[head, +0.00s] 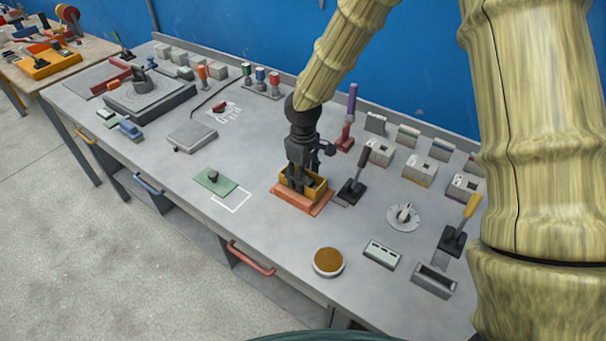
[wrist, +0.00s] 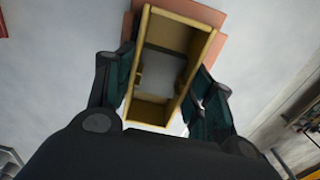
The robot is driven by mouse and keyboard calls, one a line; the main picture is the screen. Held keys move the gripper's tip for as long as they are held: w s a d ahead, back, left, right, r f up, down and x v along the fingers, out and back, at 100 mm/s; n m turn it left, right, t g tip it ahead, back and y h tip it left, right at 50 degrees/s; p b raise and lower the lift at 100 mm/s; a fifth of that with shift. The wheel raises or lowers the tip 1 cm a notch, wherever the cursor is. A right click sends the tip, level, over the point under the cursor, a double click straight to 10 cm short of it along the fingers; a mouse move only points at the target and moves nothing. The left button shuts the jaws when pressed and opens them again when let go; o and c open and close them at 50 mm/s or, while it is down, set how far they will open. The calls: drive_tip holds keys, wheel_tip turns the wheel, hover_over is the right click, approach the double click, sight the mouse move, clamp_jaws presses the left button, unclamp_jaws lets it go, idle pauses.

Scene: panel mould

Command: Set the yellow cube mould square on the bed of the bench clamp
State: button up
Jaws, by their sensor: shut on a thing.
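The yellow cube mould (head: 315,192) is an open box between the fingers of my gripper (head: 303,184). In the wrist view the fingers (wrist: 163,88) press on its two long sides, and the mould (wrist: 150,109) shows a grey inside. Below it is a flat orange-red plate (head: 290,202), which looks like the clamp bed; the plate also shows past the mould's far end and right side in the wrist view (wrist: 212,13). The mould is over the plate; I cannot tell whether it touches. A black-handled lever clamp (head: 353,186) stands just right of the plate.
A green plate with a black knob (head: 214,181) lies left, beside a white outlined corner. A purple-handled red clamp (head: 347,125) and several grey moulds (head: 420,171) stand behind and right. A dial (head: 403,216) and round brown-topped dish (head: 328,262) are nearer the front.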

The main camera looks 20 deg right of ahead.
drive_tip(key=shift+f, duration=0.2)
drive_tip(key=shift+f, duration=0.1)
drive_tip(key=o, duration=1.2)
drive_tip(key=shift+o, duration=0.2)
wheel_tip(320, 180, up, 12)
drive_tip(key=b, duration=0.2)
